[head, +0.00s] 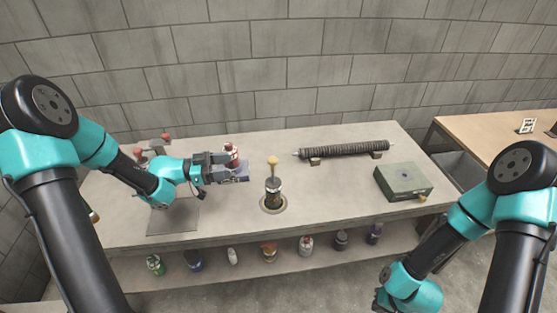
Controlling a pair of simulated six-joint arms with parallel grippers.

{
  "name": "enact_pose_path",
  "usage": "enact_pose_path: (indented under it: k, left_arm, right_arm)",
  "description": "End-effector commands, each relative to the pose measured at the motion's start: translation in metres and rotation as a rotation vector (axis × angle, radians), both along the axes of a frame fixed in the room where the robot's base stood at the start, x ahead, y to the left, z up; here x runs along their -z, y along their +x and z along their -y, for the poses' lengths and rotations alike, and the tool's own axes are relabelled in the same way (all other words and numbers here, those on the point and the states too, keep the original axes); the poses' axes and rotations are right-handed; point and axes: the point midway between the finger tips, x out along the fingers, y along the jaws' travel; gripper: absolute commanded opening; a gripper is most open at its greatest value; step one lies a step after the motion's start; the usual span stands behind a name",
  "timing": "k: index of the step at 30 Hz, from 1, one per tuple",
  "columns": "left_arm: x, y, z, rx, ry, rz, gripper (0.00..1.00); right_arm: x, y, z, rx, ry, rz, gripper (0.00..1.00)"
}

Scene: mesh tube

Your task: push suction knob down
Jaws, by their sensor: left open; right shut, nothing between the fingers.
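A yellow ball knob (272,160) stands upright on a short stem above a dark, metal-banded cylinder (272,188). The cylinder sits in a round ring on the grey table, near its middle. I take this to be the suction knob. My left gripper (231,169) is open, just left of the knob and apart from it. A small red-and-white item (231,152) shows right behind its fingers; I cannot tell whether they touch. My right gripper (380,300) is at the bottom edge, below and in front of the table, partly cut off, shut and empty.
A dark ribbed tube (345,149) lies on supports at the back right. A green-grey box (403,183) sits at the table's right. Several small bottles stand on the lower shelf (215,275). The table front right of the knob is clear.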

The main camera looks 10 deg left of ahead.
Motion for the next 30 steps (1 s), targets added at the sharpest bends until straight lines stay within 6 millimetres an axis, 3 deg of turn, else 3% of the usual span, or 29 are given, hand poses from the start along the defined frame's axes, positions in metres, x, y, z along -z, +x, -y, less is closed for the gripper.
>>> enact_pose_path:
  k: [30]
  left_arm:
    - [0.000, 0.061, 0.143, 0.002, 0.000, -0.001, 0.61]
  right_arm:
    - [0.000, 0.000, 0.000, 0.000, 0.000, 0.000, 0.00]
